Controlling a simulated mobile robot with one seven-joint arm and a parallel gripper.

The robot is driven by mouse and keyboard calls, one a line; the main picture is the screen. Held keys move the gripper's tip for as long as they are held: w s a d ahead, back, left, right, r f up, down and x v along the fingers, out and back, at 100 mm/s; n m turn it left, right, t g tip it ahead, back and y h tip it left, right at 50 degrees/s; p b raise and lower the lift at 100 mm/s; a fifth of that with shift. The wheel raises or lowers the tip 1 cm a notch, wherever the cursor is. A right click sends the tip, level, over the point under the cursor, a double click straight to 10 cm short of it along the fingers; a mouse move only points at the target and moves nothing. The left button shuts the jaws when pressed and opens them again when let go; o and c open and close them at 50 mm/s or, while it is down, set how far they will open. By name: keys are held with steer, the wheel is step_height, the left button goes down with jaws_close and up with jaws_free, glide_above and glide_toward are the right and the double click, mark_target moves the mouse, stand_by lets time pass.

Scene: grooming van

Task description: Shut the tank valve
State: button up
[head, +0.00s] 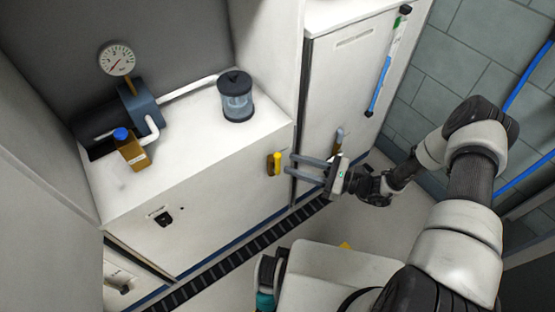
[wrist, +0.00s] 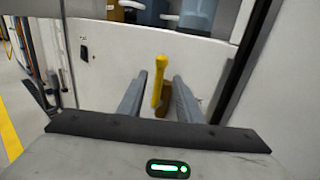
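The valve is a yellow lever handle (head: 275,163) on a brass-coloured body on the front of the white cabinet, near its right corner. The lever stands about upright. In the wrist view the yellow lever (wrist: 159,80) shows between my two grey fingers, with part of the brass body (wrist: 166,98) below it. My gripper (head: 290,164) is open and points left at the valve, its fingertips just short of the lever in the head view. Nothing is held. I cannot tell whether a finger touches the lever; in the wrist view (wrist: 158,90) there is a gap on both sides.
On the cabinet top (head: 190,135) stand a dial gauge (head: 117,59) on a blue-grey block, a brown bottle (head: 132,150) with a blue cap and a clear canister (head: 236,97). A white door (head: 345,90) with a hanging blue-ended tool (head: 387,68) stands right of the valve. A dark floor grate (head: 240,255) runs below.

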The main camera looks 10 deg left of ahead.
mark_target(278, 160)
steer(key=a, duration=0.6)
steer(key=shift+w+a, duration=0.2)
steer(key=shift+w, duration=0.2)
steer(key=shift+c, duration=0.3)
jaws_close()
